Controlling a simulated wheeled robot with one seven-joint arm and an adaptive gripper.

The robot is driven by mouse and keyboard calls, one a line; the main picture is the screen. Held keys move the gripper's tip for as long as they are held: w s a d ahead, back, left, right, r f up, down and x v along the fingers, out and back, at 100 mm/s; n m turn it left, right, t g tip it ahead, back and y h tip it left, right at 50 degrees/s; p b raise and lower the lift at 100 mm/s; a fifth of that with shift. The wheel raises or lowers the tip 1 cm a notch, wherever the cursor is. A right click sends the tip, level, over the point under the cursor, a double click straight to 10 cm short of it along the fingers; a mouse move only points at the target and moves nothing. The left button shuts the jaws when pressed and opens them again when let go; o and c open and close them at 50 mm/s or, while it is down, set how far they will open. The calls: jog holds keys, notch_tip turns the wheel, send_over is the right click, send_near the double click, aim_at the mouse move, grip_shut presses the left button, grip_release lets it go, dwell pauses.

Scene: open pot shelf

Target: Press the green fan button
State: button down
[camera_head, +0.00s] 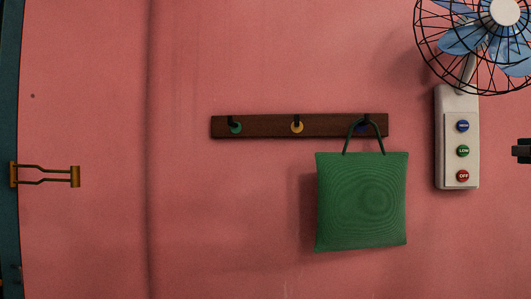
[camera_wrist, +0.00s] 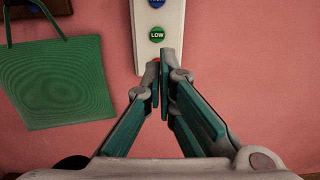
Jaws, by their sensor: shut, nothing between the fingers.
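The green fan button (camera_head: 463,151), labelled LOW, is the middle of three round buttons on the white fan control panel (camera_head: 445,150). It also shows in the wrist view (camera_wrist: 157,34), fully uncovered. My gripper (camera_wrist: 161,80) is shut and empty, its fingertips close together just below the green button in the wrist view. The fingertips overlap the lower panel and mostly hide the red button there. I cannot tell how far the tips are from the panel surface.
The blue button (camera_head: 463,126) is above the green one and the red OFF button (camera_head: 463,176) below. The caged fan (camera_head: 505,12) is above the panel. A green bag (camera_head: 361,200) hangs left of it from a wooden hook rail (camera_head: 265,126). The pink wall is otherwise clear nearby.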

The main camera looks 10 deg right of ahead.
aim_at(465, 150)
jog(key=x, duration=1.3)
jog(key=shift+w+p, duration=0.25)
jog(key=shift+p, duration=0.05)
jog(key=shift+w+d, duration=0.1)
jog(key=shift+w, duration=0.1)
jog(key=shift+w, duration=0.1)
jog(key=shift+w+d, duration=0.1)
jog(key=shift+w, duration=0.55)
jog(key=shift+r, duration=0.1)
